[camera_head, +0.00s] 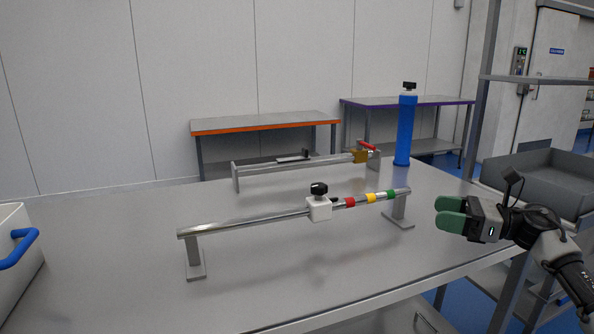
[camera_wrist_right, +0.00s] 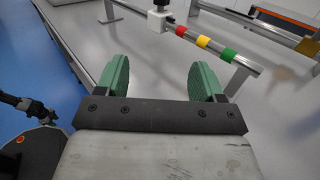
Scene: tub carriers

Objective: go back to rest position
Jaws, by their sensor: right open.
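The rail carries a white block with a black knob (camera_head: 319,206) and red, yellow and green bands. My left gripper does not show.
A second rail (camera_head: 290,163) with a brass-coloured block stands behind. A blue cylinder (camera_head: 405,130) stands upright at the table's back right. A white container with a blue handle (camera_head: 20,248) is at the left. Grey trays (camera_head: 540,180) sit at the right. The table's front middle is clear.

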